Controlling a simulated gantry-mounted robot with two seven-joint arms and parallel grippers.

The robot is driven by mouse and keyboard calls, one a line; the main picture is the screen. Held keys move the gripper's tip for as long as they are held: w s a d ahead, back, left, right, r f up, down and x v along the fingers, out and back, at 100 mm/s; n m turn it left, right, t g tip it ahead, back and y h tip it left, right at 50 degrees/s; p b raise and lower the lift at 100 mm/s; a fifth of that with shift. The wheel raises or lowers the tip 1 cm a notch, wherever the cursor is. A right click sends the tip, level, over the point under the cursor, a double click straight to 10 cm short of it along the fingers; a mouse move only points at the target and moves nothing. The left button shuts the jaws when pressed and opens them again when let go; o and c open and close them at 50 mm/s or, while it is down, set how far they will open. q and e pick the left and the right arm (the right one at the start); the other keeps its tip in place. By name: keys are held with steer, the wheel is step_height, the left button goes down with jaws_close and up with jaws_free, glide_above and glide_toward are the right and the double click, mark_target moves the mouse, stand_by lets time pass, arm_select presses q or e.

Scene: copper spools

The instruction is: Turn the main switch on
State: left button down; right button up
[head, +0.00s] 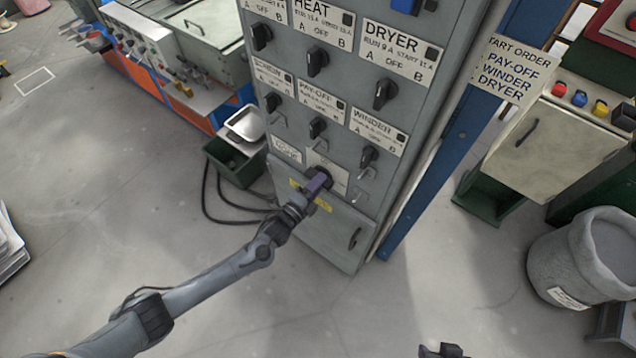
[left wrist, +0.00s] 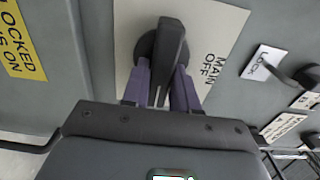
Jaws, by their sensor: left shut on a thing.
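The main switch (left wrist: 167,50) is a dark rotary knob on a pale plate (left wrist: 222,35) that reads MAIN OFF in the left wrist view. My left gripper (left wrist: 162,85) has its two purple fingers on either side of the knob's handle, shut on it. In the head view my left gripper (head: 314,184) reaches the lower part of the grey control cabinet (head: 330,232) and hides most of the switch. A dark gripper part (head: 443,350), apparently of my right arm, shows at the bottom edge; its fingers cannot be made out.
Several other black knobs, such as the dryer knob (head: 384,94), sit above on the cabinet. A LOCK label (left wrist: 263,62) is beside the switch plate. A green bin (head: 236,162) and dark cables lie left of the cabinet. A grey barrel (head: 570,262) stands right. Floor in front is clear.

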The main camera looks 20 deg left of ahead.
stand_by(0.4)
arm_select(q)
steer(key=c, duration=1)
jaws_free()
steer(key=shift+o, duration=0.2)
steer(key=v, duration=1.1)
steer(key=shift+p, duration=0.4)
